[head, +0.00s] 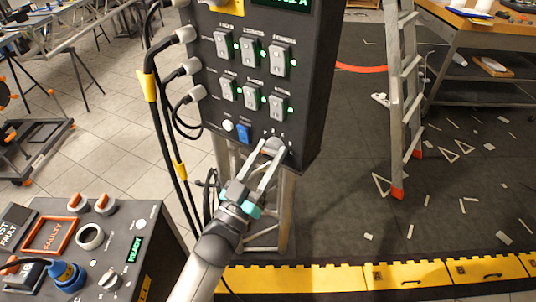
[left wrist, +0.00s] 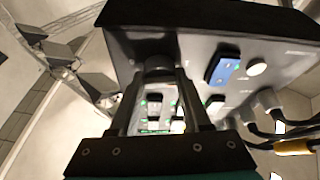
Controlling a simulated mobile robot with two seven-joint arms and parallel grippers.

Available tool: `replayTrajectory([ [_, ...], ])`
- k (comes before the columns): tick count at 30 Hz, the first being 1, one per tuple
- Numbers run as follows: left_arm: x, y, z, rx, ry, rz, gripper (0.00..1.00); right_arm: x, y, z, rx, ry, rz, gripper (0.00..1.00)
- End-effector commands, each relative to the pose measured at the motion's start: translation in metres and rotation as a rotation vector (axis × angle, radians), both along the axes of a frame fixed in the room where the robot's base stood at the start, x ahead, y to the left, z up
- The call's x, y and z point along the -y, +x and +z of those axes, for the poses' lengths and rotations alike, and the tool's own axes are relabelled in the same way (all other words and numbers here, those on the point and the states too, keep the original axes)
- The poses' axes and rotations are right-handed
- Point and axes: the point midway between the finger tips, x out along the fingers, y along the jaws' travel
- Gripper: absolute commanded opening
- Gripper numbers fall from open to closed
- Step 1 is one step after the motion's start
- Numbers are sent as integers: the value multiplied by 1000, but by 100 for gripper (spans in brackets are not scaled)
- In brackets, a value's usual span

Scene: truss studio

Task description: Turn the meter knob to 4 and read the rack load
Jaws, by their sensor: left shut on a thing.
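The rack's dark control box (head: 312,100) hangs on a truss stand, with the small grey meter knob (head: 274,146) low on its front. My left gripper (head: 268,155) reaches up from below and is shut on this knob. In the left wrist view the round dark knob (left wrist: 158,66) sits between the two finger ends. Its pointer and the marks near it are too small or covered to read. A green display (head: 285,3) at the box top is cut off by the frame edge, so its full reading is hidden. My right gripper is not in view.
Several rocker switches (head: 278,58) with green lamps, a blue switch (head: 243,133) and a white button (head: 228,125) lie near the knob. Black cables (head: 160,105) hang at left. A console (head: 90,250) stands lower left, a ladder (head: 398,100) right. Yellow cable ramp (head: 400,276) crosses the floor.

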Motion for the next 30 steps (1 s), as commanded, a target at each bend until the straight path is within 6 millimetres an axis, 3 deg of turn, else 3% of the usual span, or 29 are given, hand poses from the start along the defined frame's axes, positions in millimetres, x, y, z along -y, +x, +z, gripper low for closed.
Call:
replayTrajectory([
  [11,-2,1,-1,125,183,-2,0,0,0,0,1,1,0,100],
  [30,-4,3,1,472,680,0,0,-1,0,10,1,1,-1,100],
])
